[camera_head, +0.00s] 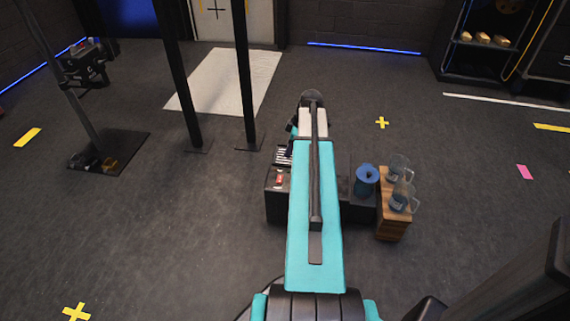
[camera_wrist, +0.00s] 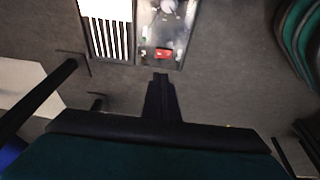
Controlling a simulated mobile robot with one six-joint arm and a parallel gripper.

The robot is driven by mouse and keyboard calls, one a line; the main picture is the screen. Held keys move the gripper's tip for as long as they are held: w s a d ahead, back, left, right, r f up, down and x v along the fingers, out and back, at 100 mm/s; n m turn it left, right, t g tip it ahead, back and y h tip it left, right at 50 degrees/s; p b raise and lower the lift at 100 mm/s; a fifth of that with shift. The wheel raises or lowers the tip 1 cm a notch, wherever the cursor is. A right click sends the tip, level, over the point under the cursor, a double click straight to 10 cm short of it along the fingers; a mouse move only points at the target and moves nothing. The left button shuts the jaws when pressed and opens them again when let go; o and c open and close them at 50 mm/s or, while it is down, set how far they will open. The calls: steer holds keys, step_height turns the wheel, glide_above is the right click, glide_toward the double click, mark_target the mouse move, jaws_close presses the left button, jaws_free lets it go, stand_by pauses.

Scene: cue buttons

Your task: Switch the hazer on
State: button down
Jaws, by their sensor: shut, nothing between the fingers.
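A small red button or switch (camera_wrist: 163,53) sits at the edge of a grey panel (camera_wrist: 176,35) in the wrist view. A small red piece (camera_head: 279,178) also shows on top of a black box (camera_head: 276,205) in the head view, just left of my arm. I cannot read any label that names the hazer. My gripper (camera_wrist: 161,78) is shut and empty in the wrist view, its tip just below the red piece in the picture; I cannot tell its height above it. In the head view my arm hides the gripper and part of the box.
A white panel with dark stripes (camera_wrist: 106,10) lies beside the grey panel. Right of my arm are a blue spool-like item (camera_head: 366,181) and glass jugs (camera_head: 398,167) on a wooden crate (camera_head: 391,229). Dark posts (camera_head: 246,80) stand behind left.

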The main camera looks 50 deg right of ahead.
steer(key=b, duration=0.5)
glide_toward(280, 176)
steer(key=x, duration=0.5)
steer(key=shift+a, duration=0.15)
steer(key=shift+f, duration=0.55)
